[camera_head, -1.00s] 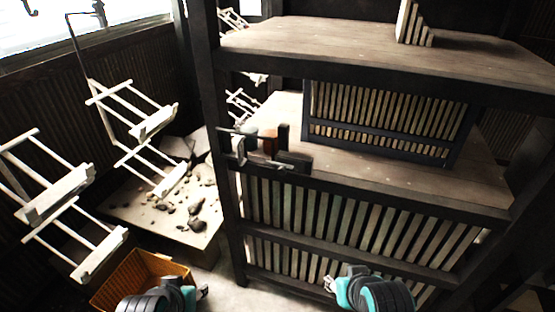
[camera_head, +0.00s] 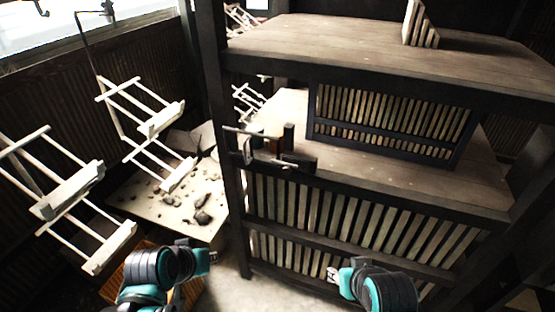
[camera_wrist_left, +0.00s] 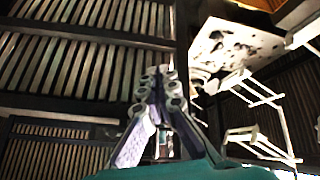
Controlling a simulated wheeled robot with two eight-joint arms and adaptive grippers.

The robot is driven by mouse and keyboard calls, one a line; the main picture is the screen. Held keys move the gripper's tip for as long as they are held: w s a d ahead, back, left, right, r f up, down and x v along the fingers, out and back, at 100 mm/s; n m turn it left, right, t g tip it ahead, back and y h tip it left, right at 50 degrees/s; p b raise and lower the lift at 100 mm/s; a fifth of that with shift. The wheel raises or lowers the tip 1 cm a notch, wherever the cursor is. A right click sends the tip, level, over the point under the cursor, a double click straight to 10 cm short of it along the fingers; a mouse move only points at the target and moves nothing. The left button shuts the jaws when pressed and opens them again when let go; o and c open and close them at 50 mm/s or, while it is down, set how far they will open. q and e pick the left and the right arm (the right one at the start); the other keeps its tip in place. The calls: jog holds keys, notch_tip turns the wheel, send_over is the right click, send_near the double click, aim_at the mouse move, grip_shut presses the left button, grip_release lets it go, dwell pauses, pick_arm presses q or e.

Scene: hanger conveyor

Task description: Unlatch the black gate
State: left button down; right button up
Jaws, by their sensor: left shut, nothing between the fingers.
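A black-framed slatted panel (camera_head: 388,116), which looks like the black gate, stands upright on the middle shelf. A latch-like fitting (camera_head: 270,148) with a pale rod and dark blocks sits at the shelf's front left corner, beside the black post. My left gripper (camera_head: 211,257) is low in the head view, below and left of the fitting and well apart from it. In the left wrist view its fingers (camera_wrist_left: 160,77) meet at the tips, shut and empty. My right gripper (camera_head: 333,274) is low in front of the lower slatted panels; its fingers are too small to read.
A black post (camera_head: 235,200) rises between the shelving and the left side. White hanging racks (camera_head: 145,130) hang at the left. A pale slab (camera_head: 165,205) with dark stones lies behind them. An orange crate (camera_head: 118,285) is partly hidden by my left arm. Pale floor (camera_head: 255,290) is open between my arms.

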pick_arm(q)
jog(key=w+d+r+h+p, duration=0.3)
jog(key=w+r+p, duration=0.3)
jog(key=w, duration=0.4)
jog(key=w+d+r+h+p, duration=0.4)
jog(key=w+r+p, duration=0.2)
jog(key=w, duration=0.5)
notch_tip(320, 180, up, 2)
jog(key=shift+d+r+n+t, duration=0.15)
jog(key=shift+d+n+t, duration=0.15)
jog(key=shift+d+t, duration=0.1)
jog(key=b, duration=0.3)
send_near(287, 166)
jog(key=w+d+f, duration=0.1)
jog(key=w+d, duration=0.1)
jog(key=w, duration=0.1)
jog(key=shift+s+d+f, duration=0.3)
jog(key=shift+s+f, duration=0.05)
jog(key=shift+f, duration=0.2)
